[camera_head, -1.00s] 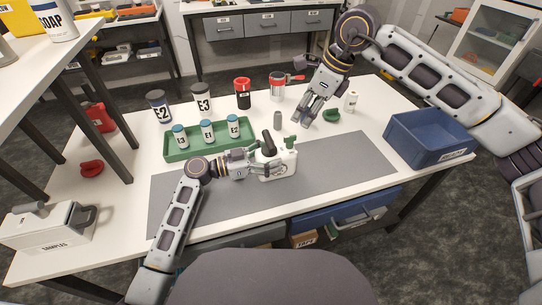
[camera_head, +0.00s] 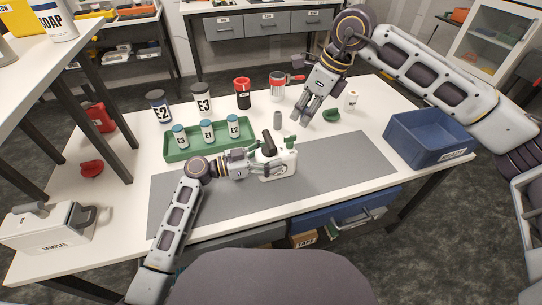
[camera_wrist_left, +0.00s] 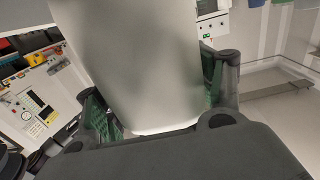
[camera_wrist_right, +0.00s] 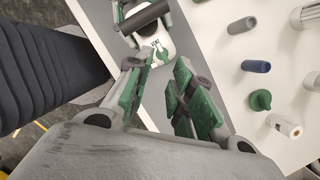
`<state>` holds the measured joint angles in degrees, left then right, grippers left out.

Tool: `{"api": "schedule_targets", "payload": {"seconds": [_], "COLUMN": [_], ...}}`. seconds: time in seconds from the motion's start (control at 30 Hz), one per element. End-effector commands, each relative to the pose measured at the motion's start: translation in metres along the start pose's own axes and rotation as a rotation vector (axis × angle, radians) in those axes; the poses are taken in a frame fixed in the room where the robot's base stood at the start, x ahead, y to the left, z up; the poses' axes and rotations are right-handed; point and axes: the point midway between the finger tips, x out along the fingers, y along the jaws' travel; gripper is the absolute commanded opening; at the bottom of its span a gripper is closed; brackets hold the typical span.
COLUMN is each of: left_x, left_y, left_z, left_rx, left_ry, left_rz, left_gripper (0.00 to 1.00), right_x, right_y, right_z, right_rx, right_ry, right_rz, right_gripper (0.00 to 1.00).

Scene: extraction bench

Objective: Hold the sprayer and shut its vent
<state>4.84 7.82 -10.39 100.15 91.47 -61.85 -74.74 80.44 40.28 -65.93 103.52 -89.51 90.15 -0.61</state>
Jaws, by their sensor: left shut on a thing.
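The white sprayer (camera_head: 283,166) with a dark pump handle stands on the grey mat. A small green part (camera_head: 290,142) shows at its top; I cannot tell whether it is the vent or its state. My left gripper (camera_head: 264,166) is shut on the sprayer's body from the left. The body (camera_wrist_left: 150,60) fills the space between its fingers in the left wrist view. My right gripper (camera_head: 309,115) is open and empty, above the table behind and right of the sprayer. In the right wrist view, the sprayer (camera_wrist_right: 158,42) lies beyond its spread green-padded fingers (camera_wrist_right: 157,78).
A green tray (camera_head: 183,154) with several blue-capped bottles stands behind my left arm. A grey cylinder (camera_head: 278,119), a green piece (camera_head: 331,115) and a small white bottle (camera_head: 350,100) stand near the right gripper. A blue bin (camera_head: 425,138) is at right. The mat's right part (camera_head: 350,155) is clear.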

Motion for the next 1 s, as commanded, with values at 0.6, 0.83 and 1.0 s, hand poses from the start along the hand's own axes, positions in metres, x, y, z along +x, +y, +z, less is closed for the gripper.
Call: {"api": "schedule_targets", "payload": {"seconds": [0.6,0.83,1.0], "left_x": [0.0,0.0,0.0], "left_y": [0.0,0.0,0.0], "left_z": [0.001,0.001,0.001], "left_rx": [-0.001,-0.001,-0.001], "left_ry": [-0.001,-0.001,-0.001], "left_rz": [0.001,0.0,0.0], "left_gripper": [0.33,0.33,0.33], "right_x": [0.007,0.01,0.012], "right_y": [0.004,0.005,0.006], "right_z": [0.01,0.013,0.015], "right_rx": [0.472,0.653,0.786], "right_ry": [0.064,0.088,0.104], "right_rz": [-0.009,-0.023,-0.038], "right_gripper": [0.23,0.23,0.23]}}
